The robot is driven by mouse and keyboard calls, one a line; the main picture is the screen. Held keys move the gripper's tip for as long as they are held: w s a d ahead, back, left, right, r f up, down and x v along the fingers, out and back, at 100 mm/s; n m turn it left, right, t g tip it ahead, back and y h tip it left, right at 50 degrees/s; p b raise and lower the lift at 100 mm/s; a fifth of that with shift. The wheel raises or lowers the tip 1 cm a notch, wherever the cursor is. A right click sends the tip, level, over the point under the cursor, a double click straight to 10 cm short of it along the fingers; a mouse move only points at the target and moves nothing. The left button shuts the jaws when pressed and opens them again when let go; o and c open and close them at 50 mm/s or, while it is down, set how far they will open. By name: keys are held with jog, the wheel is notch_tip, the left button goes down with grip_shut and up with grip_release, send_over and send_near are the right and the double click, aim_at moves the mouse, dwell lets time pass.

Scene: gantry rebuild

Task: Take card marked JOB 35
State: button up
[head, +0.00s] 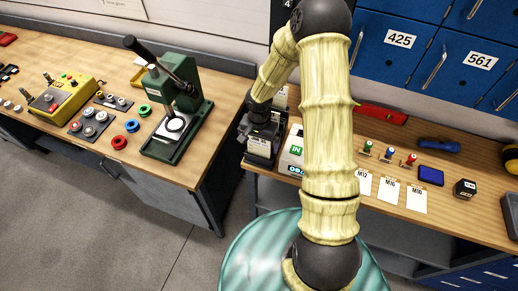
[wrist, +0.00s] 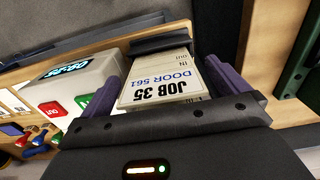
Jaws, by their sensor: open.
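The card marked JOB 35 (wrist: 160,82), a cream card that also reads DOOR 561, shows in the wrist view. It stands at a dark holder (wrist: 160,45), between the two purple fingers of my gripper (wrist: 165,76). The fingers are open, one on each side of the card, with gaps visible. The card's near end is close to my gripper's dark body, and I cannot tell whether they touch. In the head view my gripper (head: 262,122) is above a dark card rack (head: 260,148) at the bench's left end; the card's writing is not readable there.
A white clock box (wrist: 88,78) with a red OUT button and a green IN button stands close beside my left finger. A green press (head: 178,125) stands on the left bench. White tags, small coloured-handled parts and a blue tablet (head: 430,175) lie on the right bench.

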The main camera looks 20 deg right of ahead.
jog(key=c, duration=1)
jog(key=shift+o, duration=0.2)
notch_tip(320, 180, up, 10)
jog(key=shift+r+b, duration=0.1)
jog(key=shift+b, duration=1.1)
